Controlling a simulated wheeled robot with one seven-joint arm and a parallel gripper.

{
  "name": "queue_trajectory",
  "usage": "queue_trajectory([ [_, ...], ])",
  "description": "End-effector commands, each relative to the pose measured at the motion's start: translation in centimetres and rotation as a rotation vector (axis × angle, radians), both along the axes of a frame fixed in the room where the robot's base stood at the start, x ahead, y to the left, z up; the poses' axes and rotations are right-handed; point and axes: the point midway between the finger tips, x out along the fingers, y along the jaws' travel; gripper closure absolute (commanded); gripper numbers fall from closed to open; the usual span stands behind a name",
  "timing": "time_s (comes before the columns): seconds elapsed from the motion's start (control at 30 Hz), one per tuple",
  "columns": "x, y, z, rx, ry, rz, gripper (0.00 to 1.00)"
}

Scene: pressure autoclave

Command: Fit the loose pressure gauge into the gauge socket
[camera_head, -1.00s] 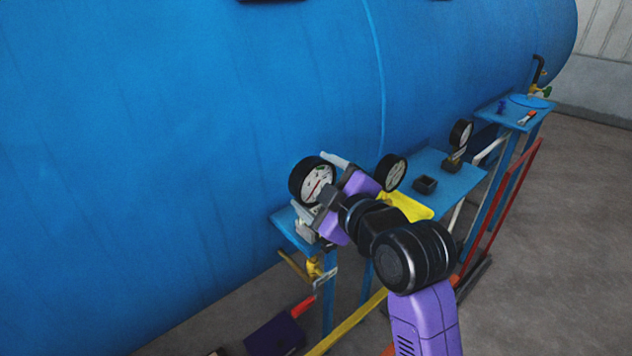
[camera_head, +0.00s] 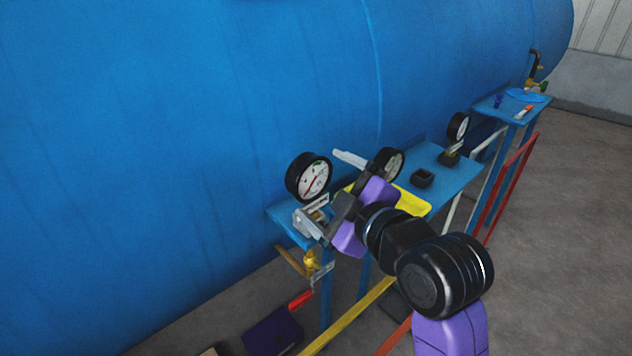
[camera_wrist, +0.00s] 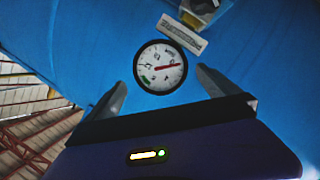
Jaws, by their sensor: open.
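A round pressure gauge (camera_head: 309,177) with a black rim, white face and red needle stands upright over a grey fitting (camera_head: 311,214) at the left end of the blue shelf. The joint below it is partly hidden, so I cannot tell how it is seated. The gauge also shows upside down in the wrist view (camera_wrist: 162,67), beside a white label plate (camera_wrist: 182,34). My gripper (camera_head: 320,185) is open and empty, facing the gauge from the right. In the wrist view its fingers lie apart on either side of the gauge, with visible gaps.
A second gauge (camera_head: 389,163) stands behind my gripper, near a yellow tray (camera_head: 412,203). A black square holder (camera_head: 422,178) and a third gauge (camera_head: 458,127) are farther right. The blue tank (camera_head: 150,130) walls off the back. A yellow valve (camera_head: 311,261) hangs below the shelf.

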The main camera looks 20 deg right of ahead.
Motion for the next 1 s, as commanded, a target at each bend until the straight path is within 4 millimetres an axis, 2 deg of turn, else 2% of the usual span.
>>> queue_trajectory([
  [0.1, -1.6, -0.2, 0.3, 0.001, -0.001, 0.000, 0.00],
  [0.3, -2.8, -0.3, 0.6, 0.001, -0.001, 0.000, 0.00],
  [0.87, -2.8, -0.3, 0.8, 0.019, -0.005, -0.004, 0.00],
  [1.0, -2.4, -0.7, 3.1, 0.110, -0.092, -0.035, 0.00],
])
